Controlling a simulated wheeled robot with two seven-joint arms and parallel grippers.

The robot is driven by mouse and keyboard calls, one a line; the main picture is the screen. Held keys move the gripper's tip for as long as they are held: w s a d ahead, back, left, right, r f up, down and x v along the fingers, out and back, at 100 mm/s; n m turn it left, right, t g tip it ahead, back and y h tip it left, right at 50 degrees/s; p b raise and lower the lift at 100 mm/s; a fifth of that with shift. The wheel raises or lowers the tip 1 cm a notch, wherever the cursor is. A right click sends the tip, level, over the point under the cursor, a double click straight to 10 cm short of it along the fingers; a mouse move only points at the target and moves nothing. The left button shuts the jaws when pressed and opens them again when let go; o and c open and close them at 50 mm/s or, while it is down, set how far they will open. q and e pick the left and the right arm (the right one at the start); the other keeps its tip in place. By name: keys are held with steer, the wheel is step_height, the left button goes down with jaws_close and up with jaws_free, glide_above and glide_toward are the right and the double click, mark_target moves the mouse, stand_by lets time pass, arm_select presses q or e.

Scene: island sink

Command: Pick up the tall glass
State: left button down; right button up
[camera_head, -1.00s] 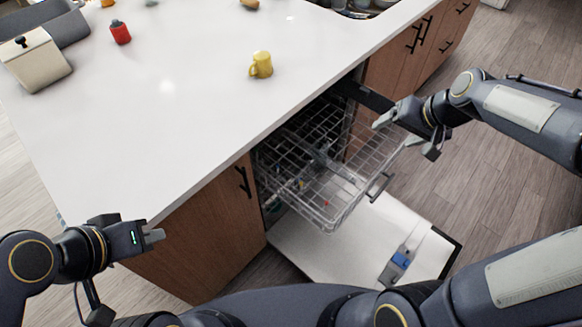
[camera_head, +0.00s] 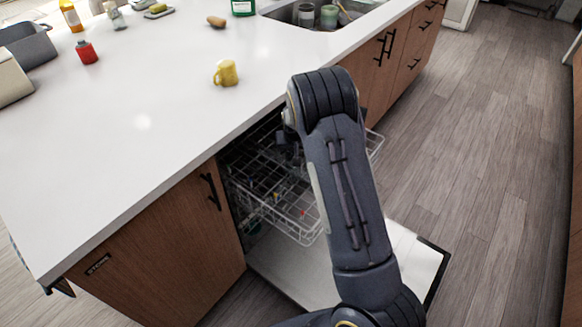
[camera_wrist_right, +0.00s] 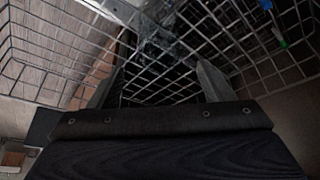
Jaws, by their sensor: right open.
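My right arm reaches down over the open dishwasher, and its right gripper (camera_head: 288,150) is mostly hidden behind the arm at the wire rack (camera_head: 290,228). In the right wrist view the right gripper (camera_wrist_right: 160,83) is open, its two fingers apart and nothing clearly between them. A clear, glassy shape (camera_wrist_right: 165,42) shows dimly among the rack wires just beyond the fingertips. It may be the tall glass, but its outline is too dark to tell. No tall glass can be made out in the head view. My left gripper is out of view.
The white countertop (camera_head: 130,150) overhangs the dishwasher. The open dishwasher door (camera_head: 290,268) lies low below the rack. A yellow mug (camera_head: 226,73) and a red bottle (camera_head: 86,52) stand on the counter. The sink (camera_head: 290,12) holds cups. Floor at right is clear.

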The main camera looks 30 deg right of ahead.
mark_target(293, 154)
steer(key=x, duration=0.3)
steer(key=shift+s+f, duration=0.15)
steer(key=shift+f, duration=0.05)
steer(key=shift+c, duration=0.3)
steer(key=c, duration=1.4)
